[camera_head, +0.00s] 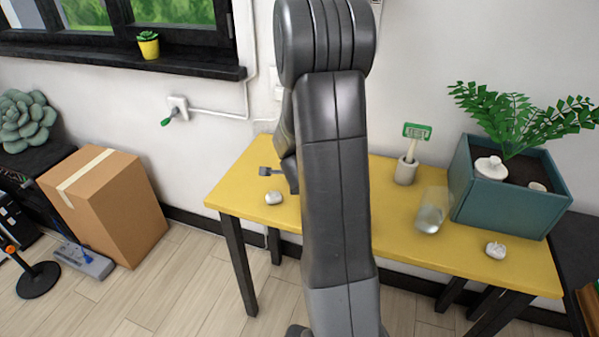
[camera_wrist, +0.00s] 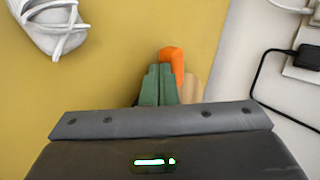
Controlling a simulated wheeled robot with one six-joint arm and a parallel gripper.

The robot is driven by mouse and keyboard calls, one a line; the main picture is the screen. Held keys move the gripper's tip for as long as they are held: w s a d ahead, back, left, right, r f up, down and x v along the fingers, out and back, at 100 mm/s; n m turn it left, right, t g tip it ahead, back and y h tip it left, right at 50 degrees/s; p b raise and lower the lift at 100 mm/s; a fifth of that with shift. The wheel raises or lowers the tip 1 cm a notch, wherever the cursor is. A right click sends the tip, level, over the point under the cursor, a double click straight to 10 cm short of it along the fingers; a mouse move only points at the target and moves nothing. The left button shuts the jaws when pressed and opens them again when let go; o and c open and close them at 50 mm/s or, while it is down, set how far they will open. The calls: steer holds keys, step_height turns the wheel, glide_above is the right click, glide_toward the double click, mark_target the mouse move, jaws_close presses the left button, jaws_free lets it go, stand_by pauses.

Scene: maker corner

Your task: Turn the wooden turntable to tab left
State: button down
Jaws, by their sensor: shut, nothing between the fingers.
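My gripper (camera_wrist: 159,70) shows in the wrist view as two green fingers, shut together with nothing between them. An orange tab (camera_wrist: 172,54) stands just beyond and slightly right of the fingertips, close to them; I cannot tell whether they touch. Part of a light wooden piece (camera_wrist: 189,88), apparently the turntable, shows right of the fingers. The rest of it is hidden behind my gripper. The orange tab points toward the top of the wrist view. In the head view my arm covers the middle of the yellow table (camera_head: 400,225), and I cannot make out the turntable there.
A white object with crossing strands (camera_wrist: 55,22) lies near the gripper. A small pale object (camera_head: 274,198) lies at the table's left. On the right stand a holder (camera_head: 405,172), a glass (camera_head: 431,217), a teal planter (camera_head: 508,208) and a small white item (camera_head: 496,250). The wall is behind.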

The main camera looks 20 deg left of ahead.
steer(key=shift+w+a+r+m+t+h+p, duration=0.15)
steer(key=shift+w+a+m+h+p, duration=0.5)
steer(key=shift+p, duration=1)
steer(key=shift+w+a+r+m+t+h+p, duration=0.15)
steer(key=shift+w+a+m+h+p, duration=0.2)
steer(key=shift+w+m+h+p, duration=0.9)
steer(key=shift+a+f+y+p, duration=0.1)
steer(key=shift+f+y+p, duration=0.25)
steer(key=shift+p, duration=0.45)
steer(key=shift+w+a+p, duration=0.15)
steer(key=shift+w+p, duration=0.15)
steer(key=shift+w, duration=0.05)
steer(key=shift+w+r, duration=0.1)
